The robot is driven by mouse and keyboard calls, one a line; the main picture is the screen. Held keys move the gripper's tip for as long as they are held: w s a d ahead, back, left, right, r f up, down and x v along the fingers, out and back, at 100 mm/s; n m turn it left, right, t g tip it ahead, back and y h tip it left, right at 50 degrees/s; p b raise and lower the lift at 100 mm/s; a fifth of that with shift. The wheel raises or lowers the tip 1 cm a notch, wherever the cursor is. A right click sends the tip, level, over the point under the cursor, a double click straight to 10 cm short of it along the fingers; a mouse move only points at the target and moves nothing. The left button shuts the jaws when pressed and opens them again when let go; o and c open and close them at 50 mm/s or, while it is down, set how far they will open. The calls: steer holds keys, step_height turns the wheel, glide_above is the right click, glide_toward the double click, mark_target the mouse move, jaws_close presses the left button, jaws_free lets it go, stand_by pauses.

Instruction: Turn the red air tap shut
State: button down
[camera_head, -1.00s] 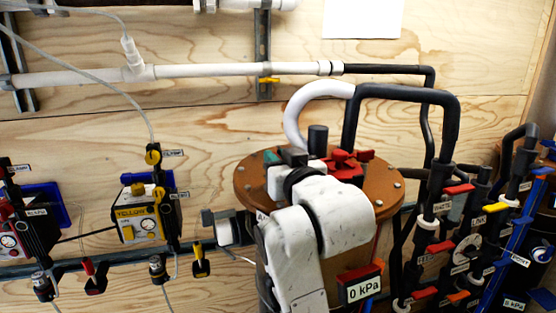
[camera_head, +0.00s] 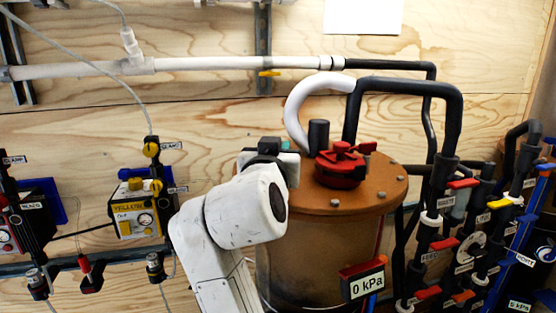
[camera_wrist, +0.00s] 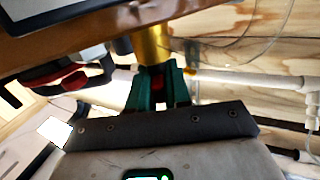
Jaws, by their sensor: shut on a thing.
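My gripper (camera_wrist: 158,84) has green fingers. In the wrist view they are shut on a small red piece (camera_wrist: 157,85), which looks like the handle of the red air tap. A brass-coloured cylinder (camera_wrist: 152,46) stands between it and the brown lid edge. In the head view my gripper (camera_head: 283,144) is at the left side of the brown tank lid (camera_head: 375,190), with only a little green showing. The held piece is hidden there behind my wrist. How far the handle is turned cannot be told.
A red knob (camera_head: 340,170) and a dark post (camera_head: 318,135) stand on the lid, close right of my gripper. A white hose (camera_head: 290,105) arches behind. A gauge reads 0 kPa (camera_head: 367,286). The yellow unit (camera_head: 135,218) is on the wall to the left.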

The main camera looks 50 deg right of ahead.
steer(key=m+g+h+b, duration=0.1)
steer(key=m+g, duration=0.1)
steer(key=g, duration=0.1)
steer(key=m+g+h+b, duration=0.1)
steer(key=m+g, duration=0.1)
steer(key=g, duration=0.1)
steer(key=m+g+b, duration=0.2)
steer(key=g, duration=0.2)
steer(key=shift+w+f+m+h, duration=0.1)
steer(key=shift+w+m+h, duration=0.1)
steer(key=shift+m+h, duration=0.15)
steer(key=m+g, duration=0.3)
steer(key=g, duration=0.1)
steer(key=shift+g+b, duration=0.4)
steer(key=shift+m+g+y, duration=1.05)
steer(key=shift+m+g, duration=0.1)
steer(key=shift+g, duration=0.75)
steer(key=c, duration=1.2)
jaws_free()
steer(key=shift+o, duration=0.2)
steer(key=shift+a, duration=0.1)
